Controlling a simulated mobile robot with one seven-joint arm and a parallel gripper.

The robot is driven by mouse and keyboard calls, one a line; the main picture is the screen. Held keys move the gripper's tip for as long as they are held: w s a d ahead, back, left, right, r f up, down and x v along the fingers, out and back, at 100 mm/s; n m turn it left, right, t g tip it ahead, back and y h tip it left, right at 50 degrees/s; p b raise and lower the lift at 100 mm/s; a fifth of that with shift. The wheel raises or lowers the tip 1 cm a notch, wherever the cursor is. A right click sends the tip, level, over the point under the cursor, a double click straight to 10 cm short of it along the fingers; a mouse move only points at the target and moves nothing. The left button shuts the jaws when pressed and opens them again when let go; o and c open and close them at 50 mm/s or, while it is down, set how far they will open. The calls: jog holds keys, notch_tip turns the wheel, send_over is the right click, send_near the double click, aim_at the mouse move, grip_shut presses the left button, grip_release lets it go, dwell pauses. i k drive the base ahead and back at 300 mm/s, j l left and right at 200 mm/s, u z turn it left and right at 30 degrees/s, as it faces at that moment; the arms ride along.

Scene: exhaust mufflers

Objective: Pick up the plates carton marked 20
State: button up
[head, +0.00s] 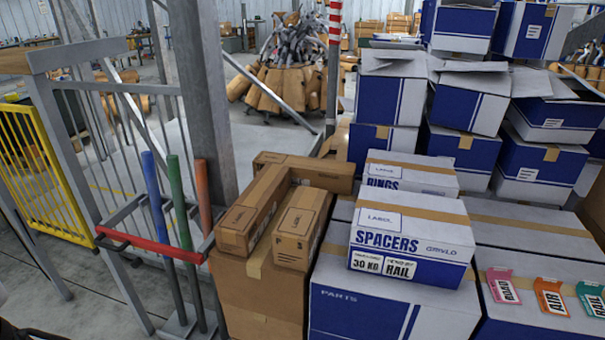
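No carton with the word plates or the number 20 can be read in the head view. A white and blue carton (411,237) is printed SPACERS, with labels reading 30 KG and RAIL. Behind it, partly covered, a similar carton (410,172) reads RINGS; its lower part is hidden. Both rest on large white and blue boxes, one printed PARTS (360,300). My gripper is not in view.
Open-topped blue and white boxes (480,95) are stacked behind. Pink, orange and green tags (551,297) lie at the right. A metal frame with colored poles (180,210) and a grey post (203,95) stand left of the cartons. A yellow barrier (40,170) is further left.

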aim_at(296, 236)
jog(key=i+l+u, duration=0.1)
jog(key=l+u, duration=0.35)
jog(key=l, duration=0.6)
jog(key=k+l+u, duration=0.1)
jog(key=l+u, duration=0.35)
jog(key=l, duration=0.55)
